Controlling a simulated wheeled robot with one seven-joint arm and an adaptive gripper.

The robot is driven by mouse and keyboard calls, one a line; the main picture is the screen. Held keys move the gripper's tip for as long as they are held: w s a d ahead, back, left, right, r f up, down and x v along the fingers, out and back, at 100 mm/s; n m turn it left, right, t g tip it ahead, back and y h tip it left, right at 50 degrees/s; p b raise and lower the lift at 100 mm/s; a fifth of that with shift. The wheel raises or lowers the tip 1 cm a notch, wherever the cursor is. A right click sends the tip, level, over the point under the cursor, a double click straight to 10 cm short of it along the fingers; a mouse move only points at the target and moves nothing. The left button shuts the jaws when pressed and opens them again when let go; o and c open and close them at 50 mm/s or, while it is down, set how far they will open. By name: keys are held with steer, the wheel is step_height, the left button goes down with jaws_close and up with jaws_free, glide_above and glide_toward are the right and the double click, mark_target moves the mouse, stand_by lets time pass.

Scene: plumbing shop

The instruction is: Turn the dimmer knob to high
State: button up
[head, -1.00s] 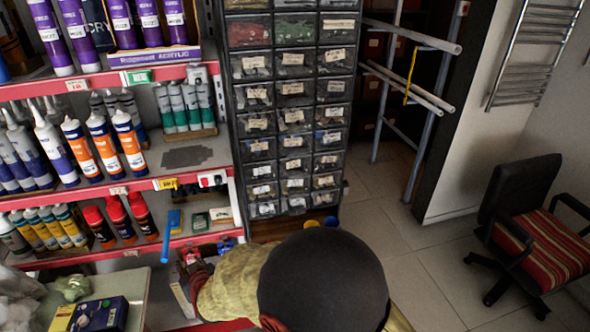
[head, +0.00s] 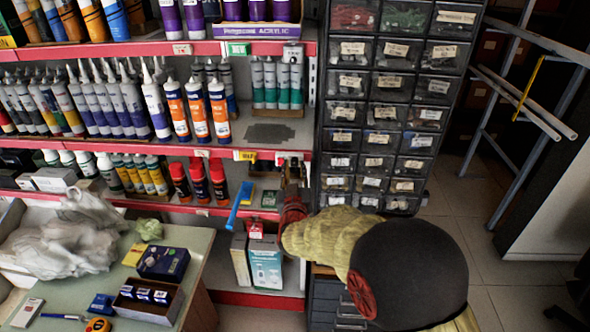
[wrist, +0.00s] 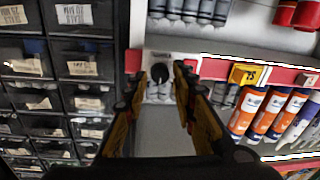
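The dimmer knob (wrist: 160,73) is a small black round knob on a white plate (wrist: 148,60) fixed to a red-edged shelf front, in the wrist view. My gripper (wrist: 161,68) is open, with one finger on each side of the knob in that view. Gaps show between the fingers and the knob, and I see no contact. The knob's setting is too small to read. In the head view my gripper (head: 291,182) is at the red shelf edge, right of a yellow price tag (head: 245,155), and it hides the knob.
Labelled drawers (head: 379,110) stand close to the right of my gripper. A blue-handled tool (head: 239,206) hangs or stands just left of it. Bottles (head: 197,110) line the shelves. Boxes (head: 266,262) stand below. A cluttered table (head: 195,240) is at the lower left.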

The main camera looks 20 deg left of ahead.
steer(key=shift+w+a, duration=0.2)
steer(key=shift+w, duration=0.4)
steer(key=c, duration=0.4)
jaws_close()
